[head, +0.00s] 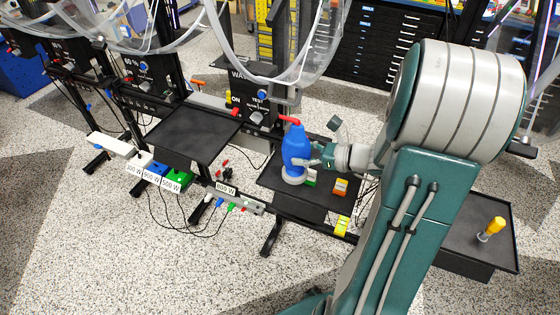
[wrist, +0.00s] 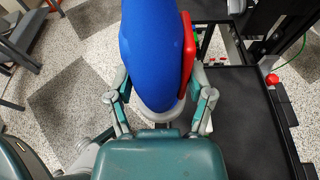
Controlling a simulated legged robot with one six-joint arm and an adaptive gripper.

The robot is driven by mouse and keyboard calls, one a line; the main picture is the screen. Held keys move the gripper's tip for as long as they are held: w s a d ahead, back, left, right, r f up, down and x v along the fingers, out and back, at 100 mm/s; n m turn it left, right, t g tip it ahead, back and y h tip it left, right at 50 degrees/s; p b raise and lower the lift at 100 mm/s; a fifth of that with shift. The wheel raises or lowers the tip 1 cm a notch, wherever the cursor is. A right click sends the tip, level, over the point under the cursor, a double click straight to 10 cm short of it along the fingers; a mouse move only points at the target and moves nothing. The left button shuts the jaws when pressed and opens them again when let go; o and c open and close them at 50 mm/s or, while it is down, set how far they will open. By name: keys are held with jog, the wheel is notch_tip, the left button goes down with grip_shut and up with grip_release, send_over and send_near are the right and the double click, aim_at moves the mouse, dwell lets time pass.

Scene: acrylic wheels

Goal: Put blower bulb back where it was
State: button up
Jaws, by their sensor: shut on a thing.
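The blower bulb (head: 295,148) is blue with a red nozzle on top, and stands upright in the head view over the left part of a black tray (head: 268,184). My gripper (head: 308,165) is shut on the bulb's lower part from the right. In the wrist view the blue bulb (wrist: 150,50) fills the upper middle, with a red strip along its right side. My gripper's fingers (wrist: 162,97) lie on both sides of it. A pale grey ring shows at the bulb's base. I cannot tell whether the base touches the tray.
An orange block (head: 341,186) lies on the tray right of the bulb, and a yellow block (head: 342,226) sits at the front rail. Another black tray (head: 193,133) at left is empty. A yellow-handled tool (head: 493,228) stands on the right tray. Black stands and clear wheels rise behind.

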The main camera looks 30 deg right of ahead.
jog(key=w+f, duration=0.7)
jog(key=w+d+f, duration=0.1)
jog(key=w+f, duration=0.2)
jog(key=f, duration=0.1)
jog(key=shift+w+f, duration=0.2)
jog(key=shift+a, duration=0.1)
jog(key=o, duration=0.7)
